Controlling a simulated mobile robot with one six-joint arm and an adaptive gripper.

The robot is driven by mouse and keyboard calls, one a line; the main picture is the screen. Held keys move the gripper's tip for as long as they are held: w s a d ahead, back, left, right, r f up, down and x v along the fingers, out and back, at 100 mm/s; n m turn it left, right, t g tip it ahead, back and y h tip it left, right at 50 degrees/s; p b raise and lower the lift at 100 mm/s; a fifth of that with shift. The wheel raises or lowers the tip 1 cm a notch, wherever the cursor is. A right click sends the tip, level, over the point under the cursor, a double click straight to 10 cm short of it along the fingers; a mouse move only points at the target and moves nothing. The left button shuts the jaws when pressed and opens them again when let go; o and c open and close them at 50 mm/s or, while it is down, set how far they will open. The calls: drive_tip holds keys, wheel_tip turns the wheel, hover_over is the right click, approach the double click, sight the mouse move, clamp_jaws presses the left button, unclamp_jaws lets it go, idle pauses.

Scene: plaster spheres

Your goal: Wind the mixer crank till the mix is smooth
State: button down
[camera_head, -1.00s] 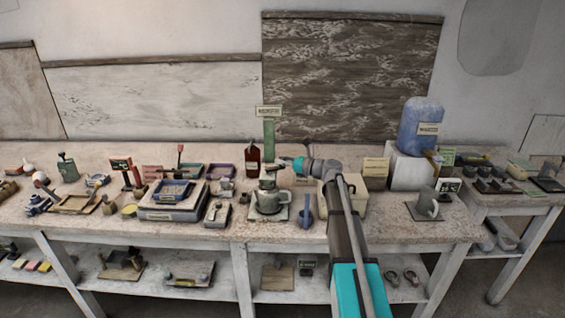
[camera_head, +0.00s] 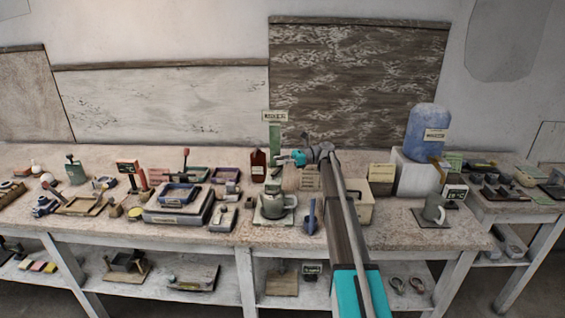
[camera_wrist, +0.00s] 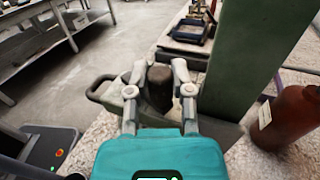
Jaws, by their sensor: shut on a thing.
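In the wrist view the two grey fingers of my gripper (camera_wrist: 160,78) are shut around a dark upright knob (camera_wrist: 160,92), which I take for the crank's grip. A grey-green body with a looped handle (camera_wrist: 100,90) shows below and to the left of it. In the head view my gripper (camera_head: 284,161) is at the tall green column (camera_head: 275,140) with a label; the knob is too small to tell there. A grey-green pot (camera_head: 274,207) with a side handle stands in front on a pale board. The mix itself is not visible.
A red-brown bottle (camera_head: 258,166) stands close left of my gripper. Trays and tools crowd the bench's left. Some bare bench top lies before the mug.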

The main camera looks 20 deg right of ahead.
drive_tip(key=shift+w+a+n+g, duration=0.15)
drive_tip(key=shift+n+g, duration=0.25)
drive_tip(key=shift+g, duration=0.2)
drive_tip(key=shift+c, duration=2.4)
unclamp_jaws()
drive_tip(key=shift+r, duration=0.1)
drive_tip(key=shift+t, duration=0.3)
